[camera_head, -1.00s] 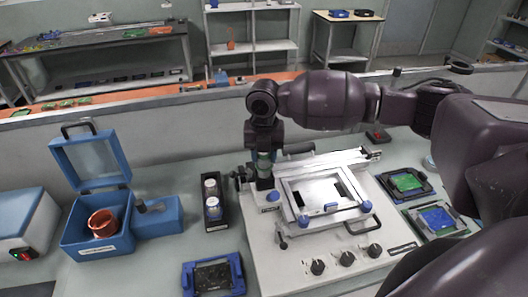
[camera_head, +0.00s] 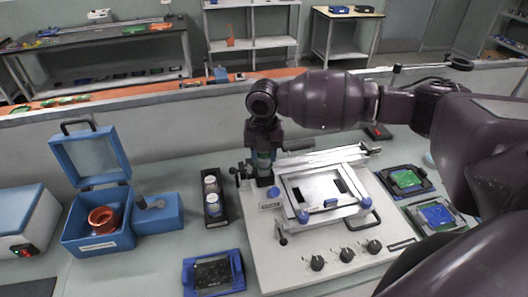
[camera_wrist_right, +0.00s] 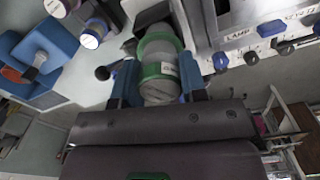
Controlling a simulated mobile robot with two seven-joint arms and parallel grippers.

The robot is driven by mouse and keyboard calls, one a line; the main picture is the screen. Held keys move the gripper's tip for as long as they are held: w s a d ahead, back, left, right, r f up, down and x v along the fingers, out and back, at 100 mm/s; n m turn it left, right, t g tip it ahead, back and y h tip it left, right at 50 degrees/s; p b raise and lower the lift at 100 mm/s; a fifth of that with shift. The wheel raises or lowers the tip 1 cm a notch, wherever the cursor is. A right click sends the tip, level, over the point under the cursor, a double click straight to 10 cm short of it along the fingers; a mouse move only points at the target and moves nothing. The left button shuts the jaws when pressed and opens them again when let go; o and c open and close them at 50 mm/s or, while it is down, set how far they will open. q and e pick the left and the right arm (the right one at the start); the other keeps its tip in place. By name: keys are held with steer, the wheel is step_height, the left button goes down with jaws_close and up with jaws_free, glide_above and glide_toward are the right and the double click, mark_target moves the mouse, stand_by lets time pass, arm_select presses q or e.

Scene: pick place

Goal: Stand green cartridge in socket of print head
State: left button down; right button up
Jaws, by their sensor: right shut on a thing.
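The green cartridge (camera_wrist_right: 160,68) is a clear grey cylinder with green bands and a small white label, seen in the right wrist view. My right gripper (camera_wrist_right: 157,80) is shut on it, with one blue finger on each side. In the head view the cartridge (camera_head: 263,162) hangs upright under my right gripper (camera_head: 263,145), at the left edge of the white printer. The dark print head (camera_head: 264,182) is directly below the cartridge. Its socket is hidden, and I cannot tell whether the cartridge's lower end is inside it. My left gripper is not in view.
The white printer (camera_head: 290,247) carries a metal frame with blue knobs. A black rack (camera_head: 223,220) with white-capped cartridges stands left of it. An open blue box (camera_head: 122,242) is further left.

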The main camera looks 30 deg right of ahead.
steer(key=shift+f, duration=0.6)
stand_by(0.3)
steer(key=o, duration=1.3)
steer(key=shift+c, duration=0.2)
steer(key=c, duration=0.4)
steer(key=shift+r, duration=3.5)
steer(key=shift+s+f, duration=0.1)
